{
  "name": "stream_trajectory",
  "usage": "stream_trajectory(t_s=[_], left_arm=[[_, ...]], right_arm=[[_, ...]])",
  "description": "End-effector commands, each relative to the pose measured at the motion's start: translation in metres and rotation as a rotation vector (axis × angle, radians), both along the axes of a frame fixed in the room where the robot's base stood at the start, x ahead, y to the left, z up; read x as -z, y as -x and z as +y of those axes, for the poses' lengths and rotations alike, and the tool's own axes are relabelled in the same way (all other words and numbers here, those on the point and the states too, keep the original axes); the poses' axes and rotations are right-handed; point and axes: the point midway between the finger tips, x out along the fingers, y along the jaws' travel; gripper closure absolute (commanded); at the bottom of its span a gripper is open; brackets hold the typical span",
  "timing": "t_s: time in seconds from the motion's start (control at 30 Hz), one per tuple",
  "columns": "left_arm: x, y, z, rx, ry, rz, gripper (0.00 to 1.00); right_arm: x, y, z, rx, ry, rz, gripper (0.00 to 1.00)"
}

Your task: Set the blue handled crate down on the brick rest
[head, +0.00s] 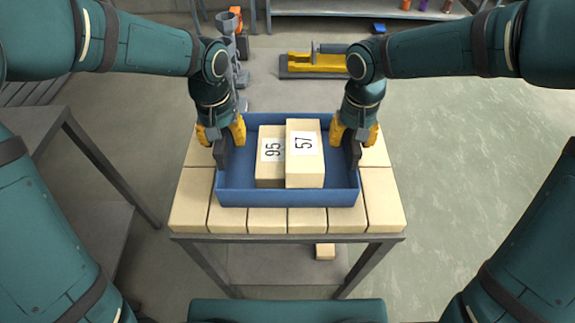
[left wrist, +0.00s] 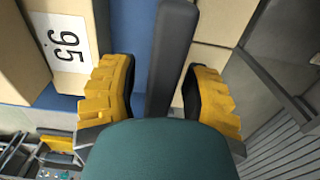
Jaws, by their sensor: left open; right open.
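The blue handled crate (head: 235,197) sits on the brick rest (head: 188,210), a metal-framed table topped with pale bricks. Two pale blocks lie in the crate, one marked 95 (head: 270,170) and one marked 57 (head: 305,165). My left gripper (head: 221,138) is open at the crate's left side. In the left wrist view its yellow fingers (left wrist: 160,95) stand apart on either side of the dark handle (left wrist: 172,50). My right gripper (head: 354,138) is open at the crate's right side, by the other dark handle (head: 352,152).
A loose brick (head: 325,251) lies below the brick rest. A yellow and grey machine (head: 315,64) stands on the floor behind. A dark metal table (head: 75,150) is at the left. The floor at the right (head: 450,150) is clear.

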Motion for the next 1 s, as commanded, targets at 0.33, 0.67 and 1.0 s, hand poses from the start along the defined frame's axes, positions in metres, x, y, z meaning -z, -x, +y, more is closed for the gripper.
stream_trajectory(t_s=[0.33, 0.67, 1.0], left_arm=[[-0.058, -0.001, 0.0, 0.0, 0.001, -0.006, 0.53], [-0.11, 0.0, 0.0, 0.0, 0.001, -0.003, 0.53], [-0.119, 0.0, 0.0, 0.0, 0.0, 0.0, 0.53]], right_arm=[[0.0, 0.0, 0.0, 0.0, 0.0, 0.0, 0.53], [0.0, 0.0, 0.0, 0.0, 0.0, 0.0, 0.53], [-0.024, -0.001, 0.0, 0.0, 0.0, -0.005, 0.53]])
